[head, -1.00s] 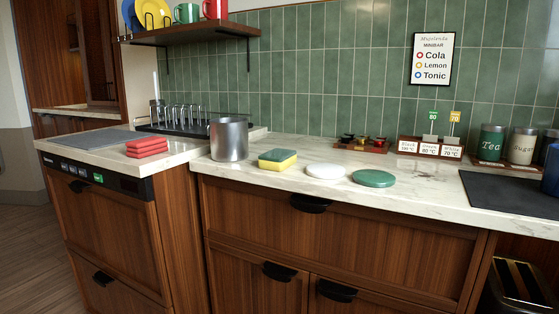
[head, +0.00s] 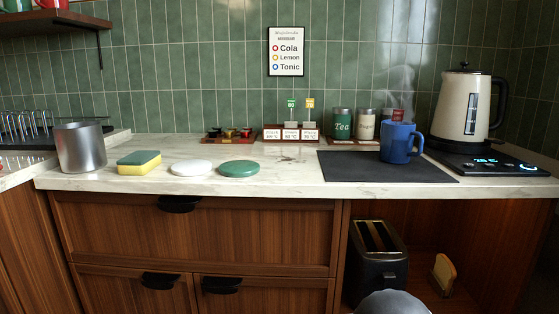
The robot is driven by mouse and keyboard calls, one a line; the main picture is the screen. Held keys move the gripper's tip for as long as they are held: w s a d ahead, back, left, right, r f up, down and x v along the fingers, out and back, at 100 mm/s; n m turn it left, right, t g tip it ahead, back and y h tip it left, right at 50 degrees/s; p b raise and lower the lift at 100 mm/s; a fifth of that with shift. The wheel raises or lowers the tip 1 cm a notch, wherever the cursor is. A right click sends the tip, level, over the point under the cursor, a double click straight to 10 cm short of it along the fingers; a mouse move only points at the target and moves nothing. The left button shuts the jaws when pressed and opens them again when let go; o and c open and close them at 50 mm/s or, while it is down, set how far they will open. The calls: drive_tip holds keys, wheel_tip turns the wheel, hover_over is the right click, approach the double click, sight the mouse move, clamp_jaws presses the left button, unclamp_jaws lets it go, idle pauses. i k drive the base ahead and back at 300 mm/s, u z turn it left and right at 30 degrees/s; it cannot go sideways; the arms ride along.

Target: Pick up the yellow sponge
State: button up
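The yellow sponge (head: 139,169) lies flat on the marble counter toward the left, with a green upper layer over its yellow lower part. It stands between a grey metal pot on its left and a white round disc on its right, apart from both. Nothing covers it. My gripper is not in view. A grey rounded shape at the bottom edge is probably part of my arm.
The metal pot (head: 80,147), white disc (head: 191,168) and green disc (head: 239,168) flank the sponge on the counter (head: 285,172). A steaming blue mug (head: 400,143) stands on a dark mat (head: 345,171); a kettle (head: 464,105) is at right. A toaster (head: 377,270) sits below.

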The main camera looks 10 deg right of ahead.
sight(138, 163)
drive_tip(key=u, duration=2.65)
drive_tip(key=i, duration=1.65)
drive_tip(key=z, duration=2.55)
